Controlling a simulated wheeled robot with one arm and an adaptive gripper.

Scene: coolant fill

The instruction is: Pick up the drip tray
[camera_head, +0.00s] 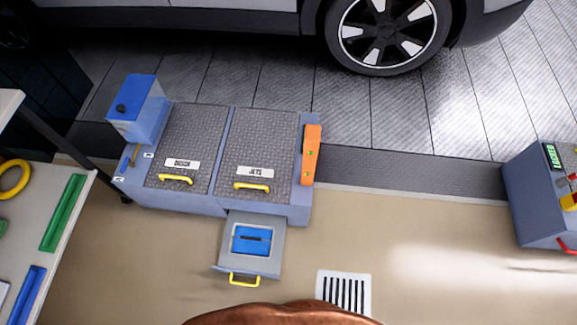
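No thing in view is plainly marked as the drip tray. A grey drawer-like tray (266,262) with a yellow handle (244,280) sticks out of the front of the low blue-grey cabinet. A blue block (251,240) with a dark slot lies in it. I cannot tell whether this pulled-out piece is the drip tray. My gripper is not in view.
The cabinet (208,204) has two yellow-handled lids, a blue container (138,105) and an orange piece (311,155). A shelf (73,246) stands left, a control box (540,205) right. A car wheel (388,33) is behind.

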